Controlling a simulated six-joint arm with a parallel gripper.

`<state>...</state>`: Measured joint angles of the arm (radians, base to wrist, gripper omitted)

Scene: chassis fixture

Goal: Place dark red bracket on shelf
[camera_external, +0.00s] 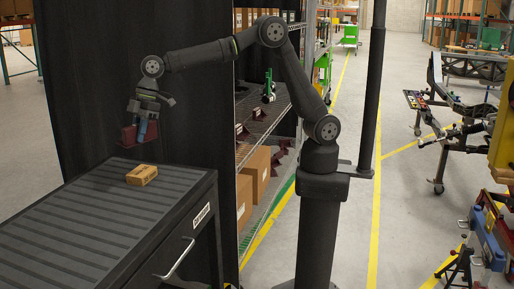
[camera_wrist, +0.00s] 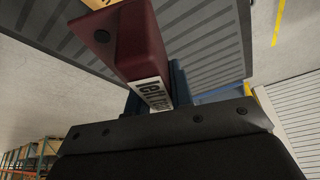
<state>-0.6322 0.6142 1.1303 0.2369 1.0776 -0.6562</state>
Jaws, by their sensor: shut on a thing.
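The dark red bracket (camera_external: 128,134) is in my gripper (camera_external: 143,130), held above the far end of the grey ribbed cabinet top (camera_external: 85,220). In the wrist view the bracket (camera_wrist: 125,40) fills the upper middle, with a white label on its edge and a dark round hole. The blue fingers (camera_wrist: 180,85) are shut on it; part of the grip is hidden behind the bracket. The shelf (camera_external: 262,118) is the wire rack behind my arm to the right, with dark red parts on its levels.
A small cardboard box (camera_external: 141,175) lies on the cabinet top below my gripper. Black panels (camera_external: 195,100) stand between the cabinet and the rack. Cardboard boxes (camera_external: 258,170) sit on a lower rack level. A green item (camera_external: 268,85) is on the upper level.

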